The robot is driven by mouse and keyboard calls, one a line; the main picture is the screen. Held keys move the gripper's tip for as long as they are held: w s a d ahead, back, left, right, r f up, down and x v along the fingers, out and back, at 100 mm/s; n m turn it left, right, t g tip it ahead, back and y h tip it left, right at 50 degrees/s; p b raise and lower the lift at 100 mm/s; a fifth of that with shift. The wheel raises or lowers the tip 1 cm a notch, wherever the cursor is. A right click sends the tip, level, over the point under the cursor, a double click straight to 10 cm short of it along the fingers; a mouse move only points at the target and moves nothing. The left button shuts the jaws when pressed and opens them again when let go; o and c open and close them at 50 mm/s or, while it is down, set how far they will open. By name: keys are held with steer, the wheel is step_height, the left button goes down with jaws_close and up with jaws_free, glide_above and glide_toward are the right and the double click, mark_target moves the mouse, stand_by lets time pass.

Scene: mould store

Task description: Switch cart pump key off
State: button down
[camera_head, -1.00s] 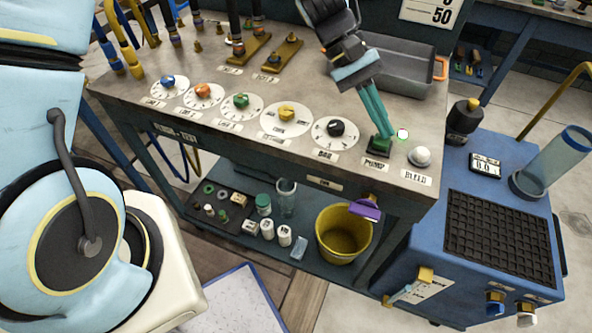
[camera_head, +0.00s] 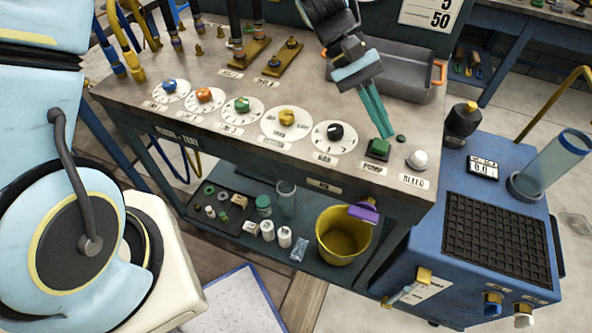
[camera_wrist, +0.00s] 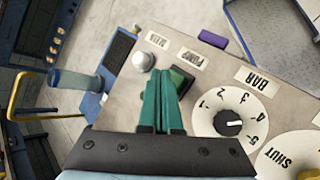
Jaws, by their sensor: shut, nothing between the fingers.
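The green square key (camera_head: 377,150) sits on the bench's front right corner, behind a PUMP label. It also shows in the wrist view (camera_wrist: 182,79), partly hidden by my fingers. My gripper (camera_head: 384,135) is shut and empty, its teal fingertips at the key's back edge in the head view; I cannot tell whether they touch it. In the wrist view the fingers (camera_wrist: 162,75) overlap the key's side. A small round green lamp (camera_head: 401,139) beside the key is dark. The display (camera_head: 482,167) on the blue cart (camera_head: 430,255) appears to read 0.0.
A white BLEED knob (camera_head: 418,160) stands close right of the key. A black BAR dial knob (camera_head: 335,132) is to its left, with several coloured dials beyond. A grey tray (camera_head: 412,85) lies behind my gripper. A yellow bucket (camera_head: 342,240) stands on the lower shelf.

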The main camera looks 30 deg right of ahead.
steer(key=shift+r, duration=0.15)
step_height(320, 180, up, 6)
steer(key=p, duration=0.4)
steer(key=shift+p, duration=0.4)
stand_by(0.3)
steer(key=n+t, duration=0.1)
steer(key=t, duration=0.2)
glide_toward(376, 139)
steer(key=w+a+r, duration=0.2)
steer(key=w+a, duration=0.4)
steer(key=w+a+n+t, duration=0.1)
steer(key=w+a+t, duration=0.2)
steer(key=w+a, duration=0.55)
steer(key=w+a+r+n+t+y, duration=0.1)
steer(key=w+a+r+t, duration=0.1)
steer(key=a, duration=1)
steer(key=w+a+r+n+t, duration=0.2)
steer(key=w+a, duration=0.2)
steer(key=a, duration=0.9)
steer(key=shift+a+t+y, duration=0.25)
steer(key=shift+t+y, duration=0.05)
steer(key=shift+y, duration=0.1)
